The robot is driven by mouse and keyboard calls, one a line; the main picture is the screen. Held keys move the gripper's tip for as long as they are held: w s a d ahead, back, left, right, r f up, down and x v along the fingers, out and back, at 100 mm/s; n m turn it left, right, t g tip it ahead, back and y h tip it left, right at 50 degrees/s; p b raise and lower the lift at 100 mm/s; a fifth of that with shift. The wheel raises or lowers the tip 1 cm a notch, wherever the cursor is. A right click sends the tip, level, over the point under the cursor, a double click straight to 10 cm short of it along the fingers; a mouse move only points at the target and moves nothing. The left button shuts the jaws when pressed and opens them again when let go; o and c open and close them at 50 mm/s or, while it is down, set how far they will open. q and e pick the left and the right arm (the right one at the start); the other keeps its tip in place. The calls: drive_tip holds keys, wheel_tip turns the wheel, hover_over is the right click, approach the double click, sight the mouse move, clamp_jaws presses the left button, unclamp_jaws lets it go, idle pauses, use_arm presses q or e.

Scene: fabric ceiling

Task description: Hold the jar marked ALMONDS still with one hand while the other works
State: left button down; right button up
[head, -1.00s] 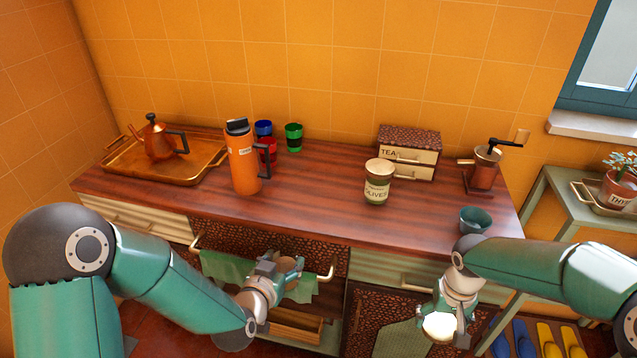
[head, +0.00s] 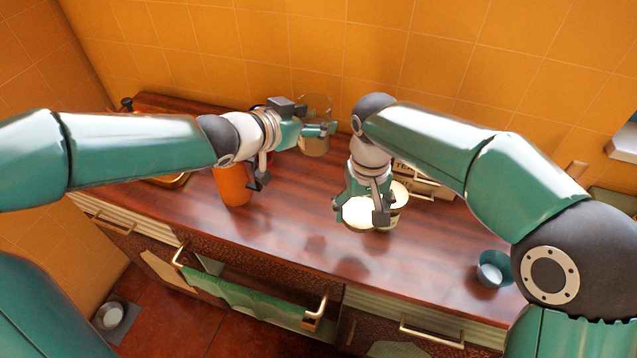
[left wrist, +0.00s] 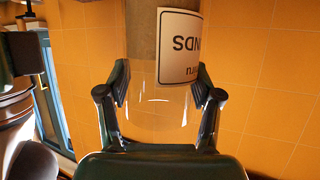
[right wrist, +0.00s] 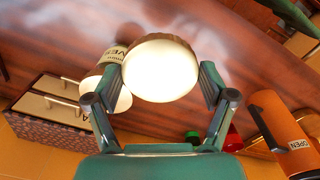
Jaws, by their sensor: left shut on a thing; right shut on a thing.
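The clear jar (head: 315,112) is upright over the back of the counter in the head view, with pale brown contents low in it. Its label (left wrist: 180,48) shows upside down in the left wrist view, with only part of the word, ending in NDS, readable. My left gripper (head: 318,130) is shut on the jar around its sides. My right gripper (head: 365,205) is shut on a round cream lid-like disc (right wrist: 160,70) with a brown rim, held above the counter to the right of the jar and apart from it.
The olives jar (head: 399,194) stands close behind the disc, partly hidden. The tea drawer box (head: 428,187) is behind my right arm. The orange flask (head: 232,186) stands below my left forearm.

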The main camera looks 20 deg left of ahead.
sight(304, 145)
use_arm(q)
drive_tip(key=shift+w+a+f+b, duration=0.1)
drive_tip(key=shift+w+f+b, duration=0.1)
drive_tip(key=shift+b, duration=0.1)
use_arm(e)
drive_tip(key=shift+w+a+f, duration=0.1)
drive_tip(key=shift+f, duration=0.15)
use_arm(q)
wheel_tip(304, 145, down, 6)
drive_tip(key=b, duration=0.3)
drive_tip(key=shift+b, duration=0.3)
use_arm(e)
wheel_tip(304, 145, down, 4)
drive_tip(key=shift+r, duration=0.2)
drive_tip(key=shift+f+b, duration=0.55)
use_arm(q)
drive_tip(key=shift+f, duration=6.5)
drive_tip(key=shift+f, duration=0.1)
use_arm(e)
drive_tip(key=shift+f, duration=0.15)
use_arm(q)
drive_tip(key=shift+c, duration=1)
unclamp_jaws()
